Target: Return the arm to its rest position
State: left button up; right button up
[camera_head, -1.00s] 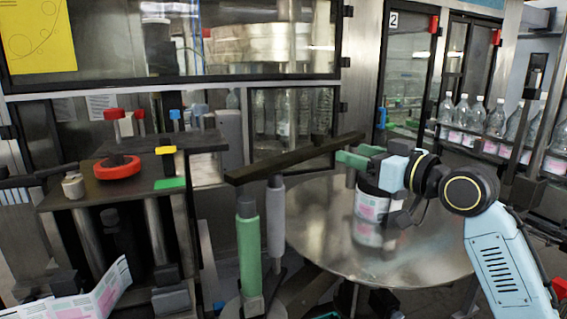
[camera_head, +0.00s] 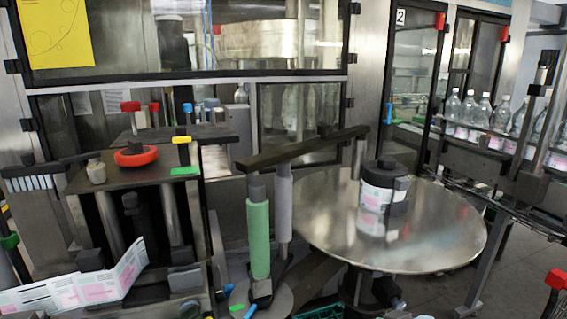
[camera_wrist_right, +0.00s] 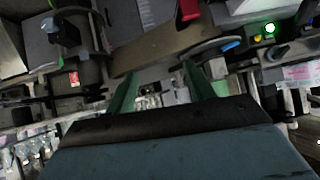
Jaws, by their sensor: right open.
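My right gripper (camera_wrist_right: 160,86) shows in the right wrist view, its two green fingers apart with nothing held between them. My right arm does not show in the head view now. My left gripper is in neither current view. In the head view, a black-and-white reel or canister with a pink-marked label (camera_head: 376,197) stands on the round steel table (camera_head: 450,236), clear of any gripper.
A dark bar (camera_head: 300,149) on posts, one with a green sleeve (camera_head: 258,240), stands left of the table. A bench with a red ring (camera_head: 136,156) is at left. Bottles (camera_head: 468,108) line a conveyor at right. Open space shows above the table.

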jog(key=s+d+f+m+g+h, duration=0.1)
jog(key=s+d+f+g+h, duration=0.15)
jog(key=s+f, duration=0.65)
jog(key=s+d+f+m+g+h, duration=0.2)
jog(key=s+d+f+g, duration=0.15)
jog(key=s, duration=1.15)
notch_tip(320, 180, down, 26)
jog(key=g+b, duration=0.1)
jog(key=b, duration=0.3)
pick_arm(q)
notch_tip(320, 180, down, 7)
jog(key=b, duration=0.3)
jog(key=shift+w, duration=0.15)
pick_arm(e)
jog(key=s+d+f+g, duration=0.1)
jog(key=s+d+f, duration=0.1)
jog(key=s+f, duration=1.5)
notch_tip(320, 180, down, 3)
jog(key=shift+s+d+r+n, duration=0.1)
jog(key=shift+s+d+n, duration=0.1)
jog(key=shift+d+n, duration=0.1)
jog(key=shift+h, duration=0.25)
